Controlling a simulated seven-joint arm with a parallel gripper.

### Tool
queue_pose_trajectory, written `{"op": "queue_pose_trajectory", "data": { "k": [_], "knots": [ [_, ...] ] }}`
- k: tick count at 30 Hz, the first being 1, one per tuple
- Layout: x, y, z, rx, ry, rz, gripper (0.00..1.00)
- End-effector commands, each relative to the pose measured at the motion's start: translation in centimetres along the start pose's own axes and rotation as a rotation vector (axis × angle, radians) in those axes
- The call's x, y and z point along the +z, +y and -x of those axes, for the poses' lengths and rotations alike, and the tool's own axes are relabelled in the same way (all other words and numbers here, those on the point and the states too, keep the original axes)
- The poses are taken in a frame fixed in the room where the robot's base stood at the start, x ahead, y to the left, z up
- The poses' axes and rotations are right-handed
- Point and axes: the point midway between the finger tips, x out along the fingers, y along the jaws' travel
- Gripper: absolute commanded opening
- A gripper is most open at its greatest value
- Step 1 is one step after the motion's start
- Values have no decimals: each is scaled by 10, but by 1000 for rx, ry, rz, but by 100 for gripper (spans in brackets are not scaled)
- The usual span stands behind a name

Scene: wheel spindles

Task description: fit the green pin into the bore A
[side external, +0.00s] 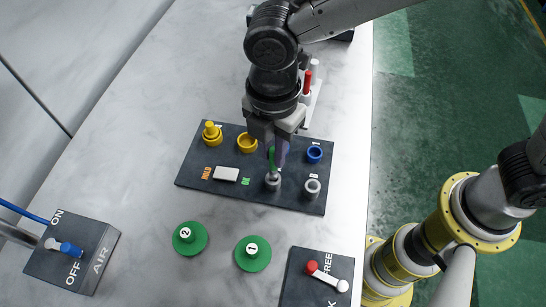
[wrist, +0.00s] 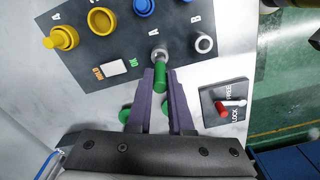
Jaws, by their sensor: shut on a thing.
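The green pin (side external: 271,156) is held between the purple-grey fingers of my gripper (side external: 279,158), which is shut on it. It also shows in the wrist view (wrist: 160,76), its far end at the grey ring of bore A (wrist: 158,53). In the side view the pin stands roughly upright above bore A (side external: 273,183). I cannot tell whether its tip is inside the bore or just over it. The similar grey bore B (side external: 312,188) is empty, to the right; it also shows in the wrist view (wrist: 204,43).
The dark panel (side external: 205,180) also carries yellow fittings (side external: 247,143), a blue ring (side external: 314,153) and a white rectangle (side external: 226,174). Two green discs (side external: 253,254) lie in front. A FREE/LOCK lever box (side external: 300,290) and an AIR switch box (side external: 75,257) flank them.

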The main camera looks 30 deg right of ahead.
Motion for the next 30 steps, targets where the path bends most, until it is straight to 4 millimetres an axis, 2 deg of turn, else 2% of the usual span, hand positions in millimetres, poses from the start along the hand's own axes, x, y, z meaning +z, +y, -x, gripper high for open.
{"op": "queue_pose_trajectory", "data": {
  "k": [6, 14, 15, 19, 30],
  "knots": [
    [0, 0, -31, -7, -4, 0, 0],
    [1, -3, -37, -16, -8, 0, 0],
    [2, -3, -37, -18, -8, 0, 26],
    [2, -3, -37, -17, -9, 0, 49],
    [0, 0, -33, -5, -3, 0, 49]
  ]
}}
